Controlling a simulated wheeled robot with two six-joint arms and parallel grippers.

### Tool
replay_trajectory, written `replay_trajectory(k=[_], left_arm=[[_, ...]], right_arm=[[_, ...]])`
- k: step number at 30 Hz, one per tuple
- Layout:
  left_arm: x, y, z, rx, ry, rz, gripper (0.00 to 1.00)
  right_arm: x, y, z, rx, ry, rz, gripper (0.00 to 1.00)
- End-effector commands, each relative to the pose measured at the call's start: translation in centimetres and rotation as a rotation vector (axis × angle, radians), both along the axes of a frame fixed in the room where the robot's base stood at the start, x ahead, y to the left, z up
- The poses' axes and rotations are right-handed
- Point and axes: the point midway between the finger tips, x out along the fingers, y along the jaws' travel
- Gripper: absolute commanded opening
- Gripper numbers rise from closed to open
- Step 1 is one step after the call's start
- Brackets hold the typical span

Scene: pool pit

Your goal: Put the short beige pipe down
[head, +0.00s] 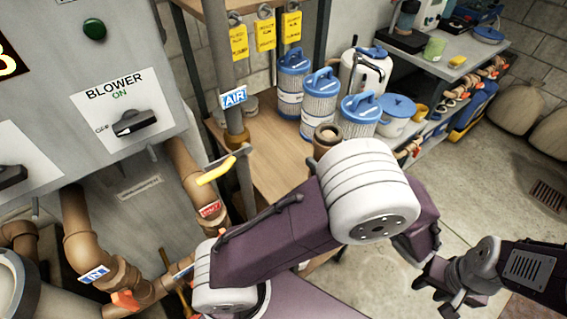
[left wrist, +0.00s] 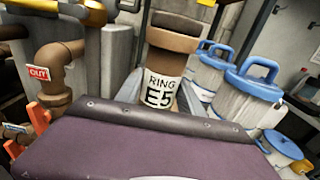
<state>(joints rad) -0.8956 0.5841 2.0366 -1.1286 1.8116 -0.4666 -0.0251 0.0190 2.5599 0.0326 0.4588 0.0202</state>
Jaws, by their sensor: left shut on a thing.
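The short beige pipe (left wrist: 164,62) is brown at its upper end, with a white band marked RING E5. It is close in the left wrist view, between the grey fingers of my left gripper (left wrist: 163,95), which is shut on it. In the head view the pipe's open top (head: 327,135) shows upright above my arm's white joint, which hides its lower part and the gripper. I cannot tell whether its base touches the wooden bench (head: 273,165). My right gripper (head: 440,285) is at lower right, away from the pipe; its jaw opening is unclear.
Blue-lidded filter canisters (head: 320,95) stand just behind the pipe. A white tub with a blue lid (head: 397,112) is to its right. The vertical AIR pipe (head: 228,75) and yellow valve handle (head: 216,170) are to the left. Bare bench shows left of the canisters.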

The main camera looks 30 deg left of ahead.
Motion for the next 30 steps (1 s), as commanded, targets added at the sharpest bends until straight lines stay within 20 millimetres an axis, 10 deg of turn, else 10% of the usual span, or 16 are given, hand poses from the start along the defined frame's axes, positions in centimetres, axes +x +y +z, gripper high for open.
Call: replay_trajectory(k=[8,22,30], left_arm=[[0.4,1.3,-0.7,0.003,0.001,0.007,0.09],[4.4,9.9,-6.5,0.003,0.002,0.007,0.09],[4.8,10.6,-7.8,0.002,0.002,0.003,0.09]], right_arm=[[0.0,0.0,-0.4,0.0,0.0,0.0,0.36],[0.0,0.0,-1.9,0.0,0.0,0.0,0.36],[0.0,0.0,-2.3,0.0,0.0,0.0,0.36]])
